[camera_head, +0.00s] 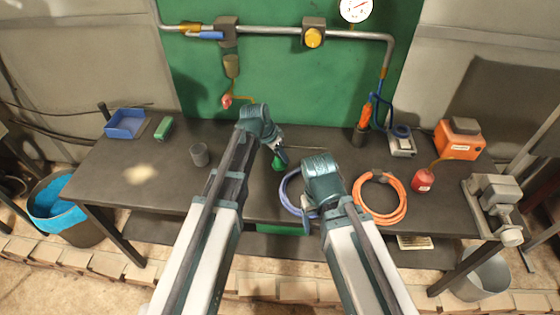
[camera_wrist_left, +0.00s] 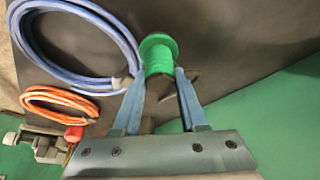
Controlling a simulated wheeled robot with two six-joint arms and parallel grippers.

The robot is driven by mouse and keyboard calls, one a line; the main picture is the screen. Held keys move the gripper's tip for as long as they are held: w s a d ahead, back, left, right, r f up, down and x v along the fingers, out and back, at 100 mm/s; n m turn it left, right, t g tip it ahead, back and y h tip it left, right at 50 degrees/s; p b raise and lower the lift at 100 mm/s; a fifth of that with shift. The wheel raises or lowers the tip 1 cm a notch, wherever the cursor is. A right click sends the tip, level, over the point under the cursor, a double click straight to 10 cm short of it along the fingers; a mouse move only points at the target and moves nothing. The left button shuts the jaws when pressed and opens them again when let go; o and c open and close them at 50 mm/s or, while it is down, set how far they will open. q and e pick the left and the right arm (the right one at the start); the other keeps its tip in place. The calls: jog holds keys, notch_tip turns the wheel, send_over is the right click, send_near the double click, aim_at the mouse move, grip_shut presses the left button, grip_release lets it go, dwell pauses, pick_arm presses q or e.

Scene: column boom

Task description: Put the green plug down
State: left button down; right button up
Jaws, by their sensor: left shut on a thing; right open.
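The green plug (camera_head: 277,164) is a small spool-shaped piece over the middle of the dark workbench (camera_head: 250,205). My left gripper (camera_head: 283,158) is shut on it. In the left wrist view the green plug (camera_wrist_left: 158,55) sits between the tips of the two blue fingers of my left gripper (camera_wrist_left: 160,74), its round flange facing away from the wrist. I cannot tell whether the plug touches the bench top. My right gripper (camera_head: 309,212) is open near the blue hose coil, right of the plug, and mostly hidden under its own wrist.
A blue hose coil (camera_head: 288,192) lies close to the plug and an orange coil (camera_head: 402,204) lies further right. A red canister (camera_head: 423,181) and a vise (camera_head: 492,200) stand right.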

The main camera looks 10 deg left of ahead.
pick_arm(q)
notch_tip(320, 180, down, 2)
jog(key=shift+f+b, duration=0.2)
jog(key=shift+b, duration=0.45)
jog(key=shift+r, duration=0.15)
pick_arm(e)
notch_tip(320, 180, down, 2)
jog(key=shift+f, duration=0.1)
pick_arm(q)
jog(key=c, duration=0.9)
grip_release()
jog(key=shift+f, duration=0.2)
jog(key=o, duration=0.5)
jog(key=shift+c, duration=0.2)
pick_arm(e)
jog(key=shift+f, duration=0.1)
pick_arm(q)
jog(key=shift+r, duration=0.1)
